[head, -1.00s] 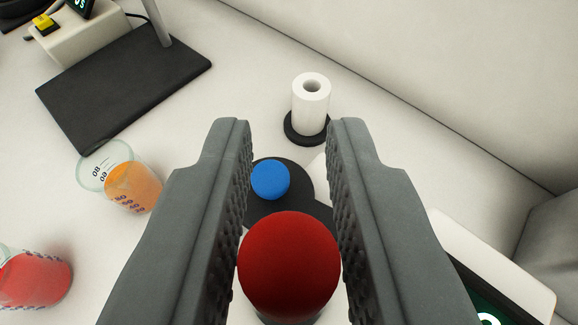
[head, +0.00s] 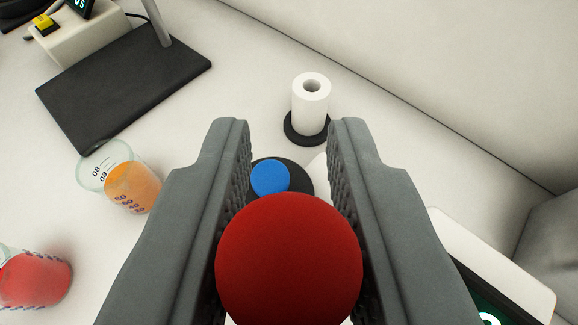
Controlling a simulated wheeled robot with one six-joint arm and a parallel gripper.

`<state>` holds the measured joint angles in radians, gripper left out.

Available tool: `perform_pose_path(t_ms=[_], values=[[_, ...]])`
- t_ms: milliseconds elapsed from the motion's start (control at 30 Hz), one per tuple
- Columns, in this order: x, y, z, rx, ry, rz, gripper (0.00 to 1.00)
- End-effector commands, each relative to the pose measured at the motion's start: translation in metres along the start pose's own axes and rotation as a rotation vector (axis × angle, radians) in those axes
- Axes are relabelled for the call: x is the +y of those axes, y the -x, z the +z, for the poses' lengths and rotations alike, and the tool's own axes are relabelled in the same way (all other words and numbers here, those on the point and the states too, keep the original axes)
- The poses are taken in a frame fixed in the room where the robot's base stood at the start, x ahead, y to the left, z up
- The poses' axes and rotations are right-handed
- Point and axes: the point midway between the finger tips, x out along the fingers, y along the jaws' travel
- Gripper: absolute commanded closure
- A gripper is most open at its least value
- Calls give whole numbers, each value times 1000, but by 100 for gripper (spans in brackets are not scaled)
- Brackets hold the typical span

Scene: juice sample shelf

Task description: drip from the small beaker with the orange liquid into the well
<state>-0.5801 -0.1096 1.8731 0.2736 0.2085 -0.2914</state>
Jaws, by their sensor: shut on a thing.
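The small beaker with the orange liquid (head: 133,187) is clear glass with printed marks and stands left of my gripper. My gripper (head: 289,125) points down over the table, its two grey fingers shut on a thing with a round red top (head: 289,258). The red top covers much of the gap between the fingers, and what is below it is hidden. A white upright cylinder (head: 311,108) with a round hole in its top stands on a black round base beyond the fingertips. I cannot tell for sure whether it is the well.
A blue ball-shaped top (head: 269,177) shows over a dark base between the fingers. A beaker with red liquid (head: 36,278) stands at lower left. A black plate (head: 125,88) with a post lies at upper left. A device with a screen (head: 495,270) is at lower right.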

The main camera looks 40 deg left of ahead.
Motion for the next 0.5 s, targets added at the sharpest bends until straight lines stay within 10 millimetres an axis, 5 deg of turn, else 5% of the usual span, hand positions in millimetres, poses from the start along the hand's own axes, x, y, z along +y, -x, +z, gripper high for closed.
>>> perform_pose_path(t_ms=[500], values=[[0,12,-30,1,1,0,86]])
